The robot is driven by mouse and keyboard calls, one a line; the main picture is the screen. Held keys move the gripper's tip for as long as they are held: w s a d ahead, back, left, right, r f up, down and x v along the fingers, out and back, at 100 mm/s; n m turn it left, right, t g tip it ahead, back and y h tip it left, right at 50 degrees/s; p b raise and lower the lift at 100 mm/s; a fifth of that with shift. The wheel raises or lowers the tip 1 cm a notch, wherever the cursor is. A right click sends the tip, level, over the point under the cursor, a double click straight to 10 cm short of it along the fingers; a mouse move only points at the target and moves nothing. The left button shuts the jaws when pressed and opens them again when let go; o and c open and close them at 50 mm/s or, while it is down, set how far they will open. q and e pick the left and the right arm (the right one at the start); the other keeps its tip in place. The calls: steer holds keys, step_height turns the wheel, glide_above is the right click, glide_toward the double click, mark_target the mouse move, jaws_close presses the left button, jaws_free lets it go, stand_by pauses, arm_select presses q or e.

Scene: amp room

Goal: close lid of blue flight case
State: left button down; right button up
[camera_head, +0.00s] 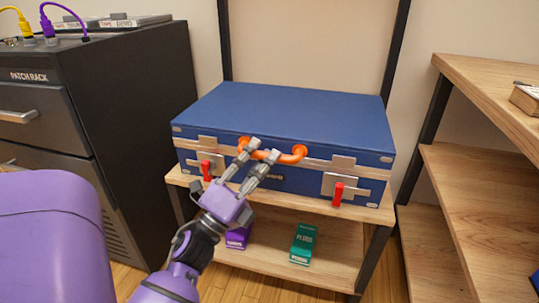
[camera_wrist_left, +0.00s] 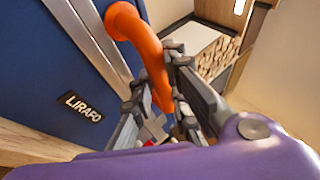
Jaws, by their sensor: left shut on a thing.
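The blue flight case (camera_head: 285,112) lies flat on a wooden shelf unit in the head view, its lid down on its lower part. An orange handle (camera_head: 298,154) is on its front edge. Two red latch levers (camera_head: 338,194) (camera_head: 206,171) hang at the front metal plates. My left gripper (camera_head: 263,150) is at the handle's middle, its fingers shut on it. In the left wrist view the orange handle (camera_wrist_left: 138,30) runs between the fingers, beside the blue case face (camera_wrist_left: 50,70) with a LIRAFO label. My right gripper is not in view.
A black patch rack cabinet (camera_head: 90,85) stands close on the left. Wooden shelves (camera_head: 470,190) stand on the right. A green box (camera_head: 303,244) and a purple box (camera_head: 238,237) sit on the shelf below the case.

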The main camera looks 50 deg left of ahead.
arm_select(q)
steer(key=shift+w+a+f, duration=0.15)
steer(key=shift+f, duration=0.85)
steer(key=c, duration=1.7)
jaws_free()
steer(key=shift+f, duration=0.15)
steer(key=shift+r, duration=0.2)
